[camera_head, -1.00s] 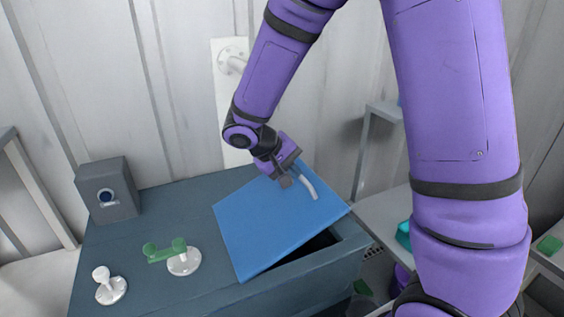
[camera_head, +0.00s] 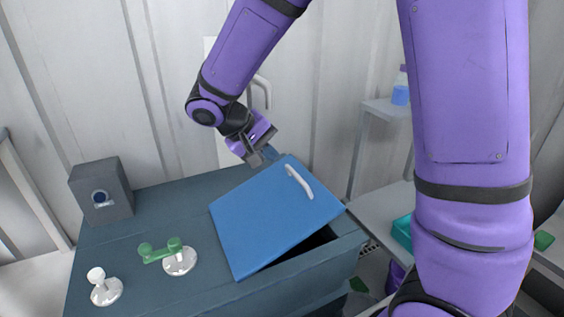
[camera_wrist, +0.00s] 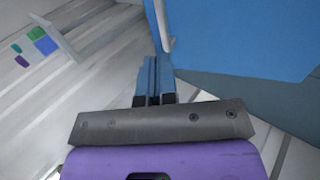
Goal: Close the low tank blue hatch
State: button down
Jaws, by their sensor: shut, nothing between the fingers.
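The blue hatch (camera_head: 270,218) sits tilted on top of the low dark tank (camera_head: 150,215). A dark gap shows under its right front edge, so it is partly open. A white handle (camera_head: 299,181) is on its upper right part. My gripper (camera_head: 254,158) is shut and empty, just behind and left of the hatch's back corner, apart from the handle. In the wrist view the shut fingers (camera_wrist: 154,80) are beside the blue hatch (camera_wrist: 235,40), which fills the upper right.
A green-handled valve (camera_head: 168,255), a white knob (camera_head: 104,288) and a grey box (camera_head: 101,190) stand on the tank top to the left. A corrugated wall (camera_head: 100,80) rises behind. A shelf with a blue bottle (camera_head: 401,90) is at the right.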

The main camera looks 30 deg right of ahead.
jog(key=v, duration=0.2)
jog(key=h, duration=0.3)
send_over(303, 197)
jog(key=w+a, duration=0.3)
jog(key=w, duration=0.1)
jog(key=f, duration=0.8)
jog(key=shift+s+d+f, duration=0.2)
jog(key=shift+s+f, duration=0.05)
jog(key=shift+f, duration=0.05)
jog(key=shift+y, duration=0.7)
jog(key=d+f, duration=0.1)
jog(key=f, duration=0.1)
jog(key=d+f, duration=0.2)
jog(key=f, duration=0.1)
jog(key=d+f, duration=0.1)
jog(key=f, duration=0.2)
jog(key=shift+d, duration=0.2)
jog(key=shift+s+f, duration=0.15)
jog(key=shift+f, duration=0.1)
jog(key=shift+d, duration=0.1)
